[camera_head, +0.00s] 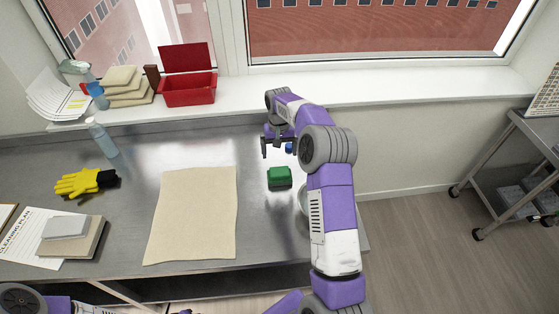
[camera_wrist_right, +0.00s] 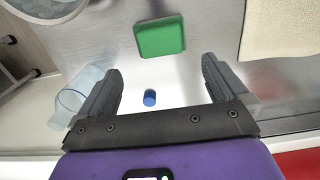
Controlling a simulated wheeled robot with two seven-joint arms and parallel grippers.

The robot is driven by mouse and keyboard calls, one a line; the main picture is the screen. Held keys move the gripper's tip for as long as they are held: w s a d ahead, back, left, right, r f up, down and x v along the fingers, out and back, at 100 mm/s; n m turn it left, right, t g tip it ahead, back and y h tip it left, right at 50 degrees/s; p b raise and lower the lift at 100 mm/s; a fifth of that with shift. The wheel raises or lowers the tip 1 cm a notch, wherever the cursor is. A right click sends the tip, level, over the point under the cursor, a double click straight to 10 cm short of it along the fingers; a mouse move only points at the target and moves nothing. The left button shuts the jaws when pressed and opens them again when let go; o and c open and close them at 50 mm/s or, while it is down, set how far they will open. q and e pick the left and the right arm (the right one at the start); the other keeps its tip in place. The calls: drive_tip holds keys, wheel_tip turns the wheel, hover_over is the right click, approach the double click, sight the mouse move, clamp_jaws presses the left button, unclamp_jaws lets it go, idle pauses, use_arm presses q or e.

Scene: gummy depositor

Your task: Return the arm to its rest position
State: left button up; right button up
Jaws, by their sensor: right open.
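My right arm reaches over the steel table from the right in the head view. Its gripper (camera_head: 279,146) hangs above the back right part of the table, near the window sill. In the right wrist view the right gripper (camera_wrist_right: 160,85) has its two dark fingers wide apart with nothing between them. A small blue object (camera_wrist_right: 150,98) lies on the table below the fingers, and a green block (camera_wrist_right: 160,37) lies beyond it. The green block also shows in the head view (camera_head: 279,177). My left gripper cannot be made out; only purple and white arm parts show at the bottom left.
A beige cloth (camera_head: 195,215) lies mid-table. Yellow gloves (camera_head: 85,182), a spray bottle (camera_head: 101,138) and papers (camera_head: 32,238) are on the left. A red box (camera_head: 188,90) stands on the sill. A clear container (camera_wrist_right: 72,98) is beside the right gripper. A cart (camera_head: 510,170) stands at right.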

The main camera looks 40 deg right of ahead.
drive_tip(key=shift+r, duration=1)
